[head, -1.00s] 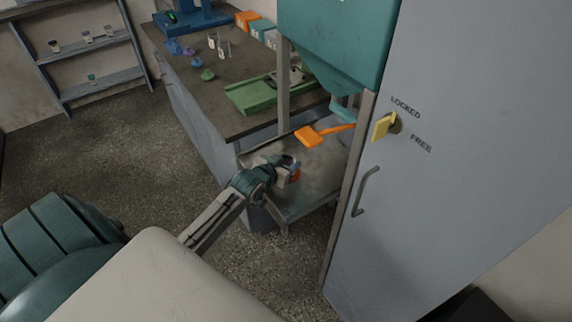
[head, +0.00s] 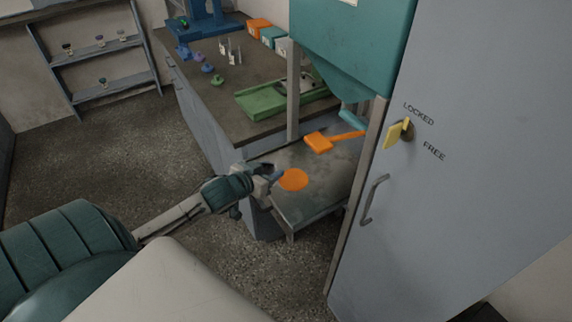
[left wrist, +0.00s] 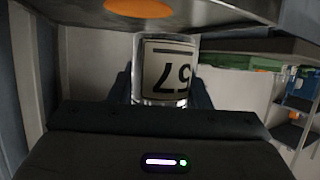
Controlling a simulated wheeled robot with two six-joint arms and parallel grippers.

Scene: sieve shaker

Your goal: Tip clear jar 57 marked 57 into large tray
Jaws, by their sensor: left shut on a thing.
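My left gripper (head: 269,173) is shut on clear jar 57 (left wrist: 167,72), beside the left edge of a low grey tray-like surface (head: 318,196). In the left wrist view, the jar sits between both fingers. Its white label shows 57 upside down in that picture, and the glass around it looks clear. In the head view the gripper mostly hides the jar, and I cannot tell its exact tilt. A round orange patch (head: 292,180) lies by the gripper on the grey surface; it also shows in the left wrist view (left wrist: 138,8). My right gripper is out of view.
An orange scoop-shaped piece (head: 319,142) is at the back of the grey surface, below a teal hopper (head: 350,45). A post (head: 293,95) and grey cabinet door (head: 440,220) bound the space. The bench behind holds a green tray (head: 275,103).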

